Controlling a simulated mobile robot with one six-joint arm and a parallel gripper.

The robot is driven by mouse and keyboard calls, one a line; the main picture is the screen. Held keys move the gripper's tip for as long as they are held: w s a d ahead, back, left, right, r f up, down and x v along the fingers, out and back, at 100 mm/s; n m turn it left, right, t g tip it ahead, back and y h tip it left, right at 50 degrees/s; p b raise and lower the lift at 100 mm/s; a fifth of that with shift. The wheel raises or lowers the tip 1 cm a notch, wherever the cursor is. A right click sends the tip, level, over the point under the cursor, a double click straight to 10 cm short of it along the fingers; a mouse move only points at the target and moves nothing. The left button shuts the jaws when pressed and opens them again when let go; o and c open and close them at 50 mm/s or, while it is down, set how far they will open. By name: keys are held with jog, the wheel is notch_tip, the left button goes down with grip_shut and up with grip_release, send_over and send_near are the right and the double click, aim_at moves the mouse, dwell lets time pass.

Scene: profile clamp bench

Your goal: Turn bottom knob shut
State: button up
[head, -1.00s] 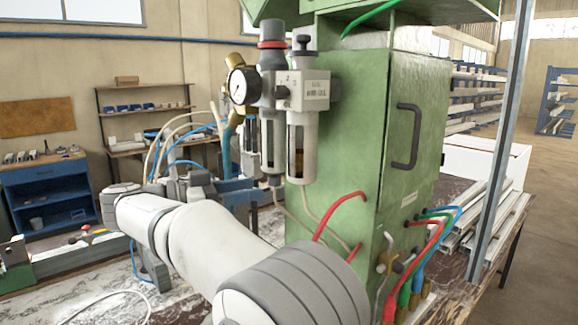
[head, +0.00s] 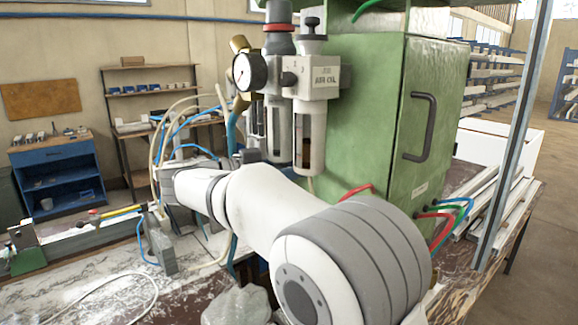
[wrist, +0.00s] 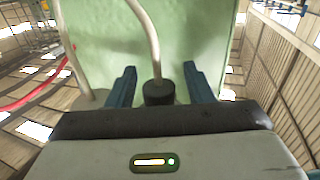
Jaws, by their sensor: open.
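A dark, short, round knob (wrist: 158,93) shows in the wrist view, with a pale hose (wrist: 148,35) running from it. My gripper (wrist: 160,84) is open, with one blue finger on each side of the knob and a visible gap to each. Whether the fingertips are level with the knob in depth I cannot tell. In the head view, the air filter unit (head: 310,125) with its gauge (head: 249,72) stands against the green cabinet (head: 385,130). My white arm hides the unit's lower end, and I cannot make out the gripper or the bottom knob there.
Pale and blue hoses (head: 185,115) loop left of the filter unit. A red hose (head: 357,190) leaves the cabinet's lower front. A grey upright post (head: 515,130) and metal profiles (head: 500,205) are at right. The bench top (head: 90,290) is fairly clear at front left.

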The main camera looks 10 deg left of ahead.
jog(key=c, duration=1)
jog(key=shift+t, duration=0.3)
jog(key=shift+w+a+n+t+y+b, duration=0.15)
jog(key=shift+n+t+y+b, duration=0.1)
jog(key=shift+n+t+y, duration=1.25)
jog(key=shift+w+a+n+t+y+b, duration=0.15)
jog(key=shift+n+t+y+b, duration=0.1)
jog(key=shift+n+t+y, duration=1.2)
jog(key=shift+y, duration=0.25)
